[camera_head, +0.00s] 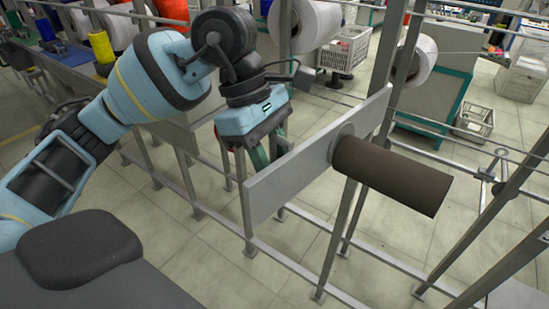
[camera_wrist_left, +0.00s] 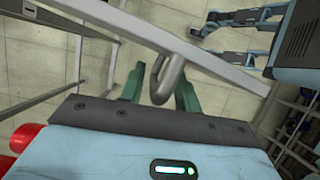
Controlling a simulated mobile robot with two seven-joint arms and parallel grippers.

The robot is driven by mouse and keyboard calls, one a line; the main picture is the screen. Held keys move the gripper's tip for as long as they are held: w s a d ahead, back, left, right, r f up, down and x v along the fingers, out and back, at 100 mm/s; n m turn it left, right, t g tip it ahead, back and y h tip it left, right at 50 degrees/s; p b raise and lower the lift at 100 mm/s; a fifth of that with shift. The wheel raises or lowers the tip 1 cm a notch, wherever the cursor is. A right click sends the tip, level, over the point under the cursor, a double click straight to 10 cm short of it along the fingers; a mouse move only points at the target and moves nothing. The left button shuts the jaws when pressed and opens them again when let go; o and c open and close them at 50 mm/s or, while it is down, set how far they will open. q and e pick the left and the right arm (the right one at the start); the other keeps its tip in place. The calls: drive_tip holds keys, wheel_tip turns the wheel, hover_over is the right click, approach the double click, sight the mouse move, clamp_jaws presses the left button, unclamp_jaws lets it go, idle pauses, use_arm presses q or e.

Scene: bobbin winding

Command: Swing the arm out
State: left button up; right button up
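The arm is a flat grey bar (camera_head: 292,177) with a dark brown cylinder (camera_head: 392,175) sticking out from its near face. In the left wrist view the bar (camera_wrist_left: 215,68) runs diagonally across the top. A grey metal loop handle (camera_wrist_left: 166,75) stands on the bar's side facing my left gripper. My left gripper (camera_head: 268,150) is behind the bar in the head view. Its green fingers (camera_wrist_left: 161,88) are apart, one on each side of the handle, and no firm grip shows. The bar hides the handle in the head view. My right gripper is in neither view.
Grey frame posts (camera_head: 346,230) and rails stand around the bar. White bobbins (camera_head: 413,60) sit on the frame behind. A white crate (camera_head: 345,48) and a green-edged cabinet (camera_head: 438,85) stand further back. Tiled floor (camera_head: 385,245) shows between the posts.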

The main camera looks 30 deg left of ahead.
use_arm(q)
drive_tip(key=shift+w, duration=0.1)
drive_tip(key=shift+r, duration=0.25)
drive_tip(key=v, duration=0.7)
drive_tip(key=shift+r, duration=0.15)
drive_tip(key=shift+a, duration=0.2)
